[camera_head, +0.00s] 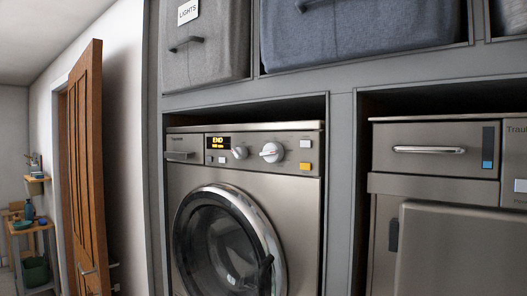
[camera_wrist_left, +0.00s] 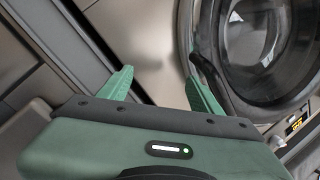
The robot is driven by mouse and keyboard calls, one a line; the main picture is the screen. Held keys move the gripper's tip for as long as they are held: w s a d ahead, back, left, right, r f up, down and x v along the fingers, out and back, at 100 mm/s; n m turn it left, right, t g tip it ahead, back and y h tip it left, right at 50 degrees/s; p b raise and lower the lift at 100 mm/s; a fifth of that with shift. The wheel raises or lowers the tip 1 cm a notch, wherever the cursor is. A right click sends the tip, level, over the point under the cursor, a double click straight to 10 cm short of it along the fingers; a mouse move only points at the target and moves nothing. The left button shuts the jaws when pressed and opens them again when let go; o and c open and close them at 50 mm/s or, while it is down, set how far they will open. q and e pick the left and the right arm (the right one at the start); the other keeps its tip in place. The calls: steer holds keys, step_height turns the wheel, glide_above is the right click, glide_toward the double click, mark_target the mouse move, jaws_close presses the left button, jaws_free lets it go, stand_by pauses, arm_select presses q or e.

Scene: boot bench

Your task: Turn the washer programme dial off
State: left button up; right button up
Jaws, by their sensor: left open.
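The washer (camera_head: 215,178) stands in a grey cabinet bay in the head view, its round door looking shut. Its panel has a display (camera_head: 217,142) lit with "END". I cannot read the pointer position of either. My left gripper (camera_wrist_left: 161,88) is open in the left wrist view, with green fingers apart and nothing visible between them. It is in front of the washer, beside the round door (camera_wrist_left: 222,85). The dials are not clear in that view. My right gripper is not in view.
A second steel appliance (camera_head: 433,160) stands in the bay to the right. Fabric bins (camera_head: 205,60) fill the shelf above. A brown wooden door (camera_head: 86,170) stands open at the left. White and yellow buttons (camera_head: 305,166) lie right of the large dial.

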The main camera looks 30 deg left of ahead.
arm_select(q)
steer(key=d+r+m+g+h, duration=0.1)
steer(key=d+r+m+h, duration=0.2)
steer(key=r+m+h, duration=0.6)
steer(key=s+d+r+m+g+h, duration=0.1)
steer(key=d+r+m+h, duration=0.35)
steer(key=r+m, duration=0.85)
steer(key=d+r+m+g+h, duration=0.1)
steer(key=d+r+m+h, duration=0.2)
steer(key=r+m+h, duration=0.65)
steer(key=t+y+p, duration=0.3)
steer(key=y+p, duration=0.1)
steer(key=y, duration=1.3)
glide_toward(266, 153)
steer(key=w, duration=0.5)
steer(key=w+d, duration=0.1)
steer(key=w, duration=0.2)
steer(key=shift+r, duration=0.2)
steer(key=shift+w+d+f, duration=0.15)
steer(key=shift+w, duration=0.3)
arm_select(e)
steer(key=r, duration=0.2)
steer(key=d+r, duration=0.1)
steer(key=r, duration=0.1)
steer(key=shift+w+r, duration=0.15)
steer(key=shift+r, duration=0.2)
arm_select(q)
steer(key=shift+c, duration=0.4)
